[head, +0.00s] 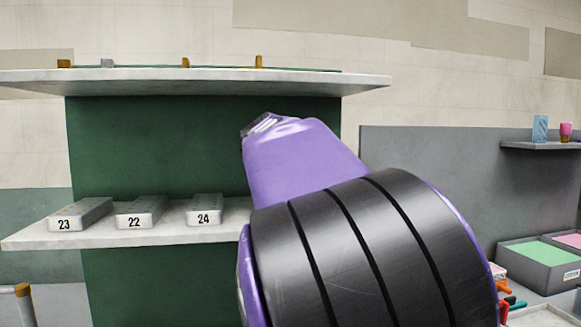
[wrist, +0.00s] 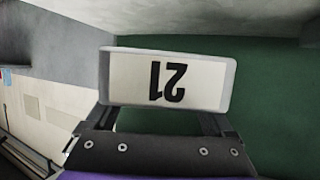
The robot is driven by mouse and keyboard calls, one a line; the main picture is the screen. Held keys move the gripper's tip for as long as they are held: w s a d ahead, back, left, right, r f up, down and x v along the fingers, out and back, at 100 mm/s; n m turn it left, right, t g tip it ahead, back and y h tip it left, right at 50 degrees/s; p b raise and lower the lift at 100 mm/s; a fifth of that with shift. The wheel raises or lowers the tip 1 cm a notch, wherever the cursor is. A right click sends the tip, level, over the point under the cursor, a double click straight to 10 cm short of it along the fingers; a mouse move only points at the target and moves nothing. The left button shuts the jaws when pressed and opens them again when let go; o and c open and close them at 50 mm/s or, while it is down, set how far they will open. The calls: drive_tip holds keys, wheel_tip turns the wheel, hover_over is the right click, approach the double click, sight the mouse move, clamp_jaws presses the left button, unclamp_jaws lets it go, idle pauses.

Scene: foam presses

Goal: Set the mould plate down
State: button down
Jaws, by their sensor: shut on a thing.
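The mould plate marked 21 (wrist: 125,80) is a pale grey block held by my gripper (wrist: 160,115). Its number shows upside down in the wrist view. The two dark fingers are shut on it, one towards each side. In the head view my gripper and this plate are hidden behind my own purple and black arm. A pale surface (wrist: 225,20) spans the top of the wrist view with a green panel below it. I cannot tell whether the plate touches that surface.
The lower shelf (head: 120,238) carries plates marked 23 (head: 80,215), 22 (head: 141,212) and 24 (head: 204,209). Right of 24 a short bare stretch shows before my arm hides the shelf. An upper shelf (head: 200,82) overhangs it. Grey bins (head: 540,279) stand far right.

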drive_tip(key=shift+f+b, duration=0.4)
drive_tip(key=shift+f, duration=2.25)
drive_tip(key=shift+f+b, duration=0.5)
drive_tip(key=shift+b, duration=0.15)
unclamp_jaws()
drive_tip(key=shift+f, duration=0.1)
